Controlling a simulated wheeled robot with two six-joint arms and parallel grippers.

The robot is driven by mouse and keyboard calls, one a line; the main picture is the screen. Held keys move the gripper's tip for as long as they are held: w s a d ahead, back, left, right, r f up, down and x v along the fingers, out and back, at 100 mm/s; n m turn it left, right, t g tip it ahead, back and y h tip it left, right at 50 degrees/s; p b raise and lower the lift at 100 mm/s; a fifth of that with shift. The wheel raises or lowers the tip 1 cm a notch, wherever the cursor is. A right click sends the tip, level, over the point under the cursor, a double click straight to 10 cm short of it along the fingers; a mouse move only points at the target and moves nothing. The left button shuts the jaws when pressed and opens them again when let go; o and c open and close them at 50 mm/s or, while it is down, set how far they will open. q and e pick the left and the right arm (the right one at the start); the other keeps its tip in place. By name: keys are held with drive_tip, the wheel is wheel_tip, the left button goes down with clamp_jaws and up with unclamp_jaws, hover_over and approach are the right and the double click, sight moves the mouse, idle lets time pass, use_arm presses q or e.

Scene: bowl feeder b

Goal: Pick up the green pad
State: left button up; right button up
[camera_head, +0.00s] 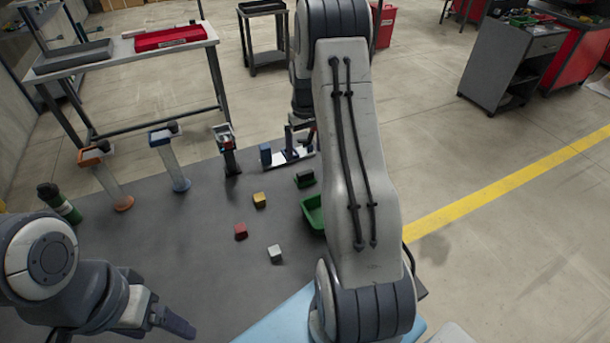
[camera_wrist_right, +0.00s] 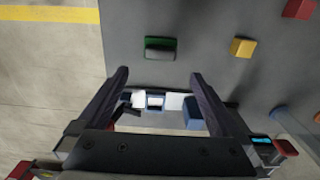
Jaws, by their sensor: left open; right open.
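Yellow (camera_head: 259,200), red (camera_head: 241,231) and white (camera_head: 275,254) blocks lie on the table. A fixture with a blue block (camera_head: 266,154) is behind the pad. Orange (camera_head: 113,190) and blue (camera_head: 175,170) stands are at left.

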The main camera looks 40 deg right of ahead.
hover_over(305, 172)
drive_tip(key=f, duration=0.4)
drive_tip(key=shift+d+f+p, duration=0.2)
drive_tip(key=shift+f+p, duration=0.1)
drive_tip(key=shift+f, duration=0.05)
wheel_tip(305, 172, down, 5)
drive_tip(key=shift+s+a+r+p, duration=0.1)
drive_tip(key=shift+a+p, duration=0.05)
drive_tip(key=shift+p, duration=0.75)
drive_tip(key=shift+f, duration=0.35)
drive_tip(key=c, duration=1.2)
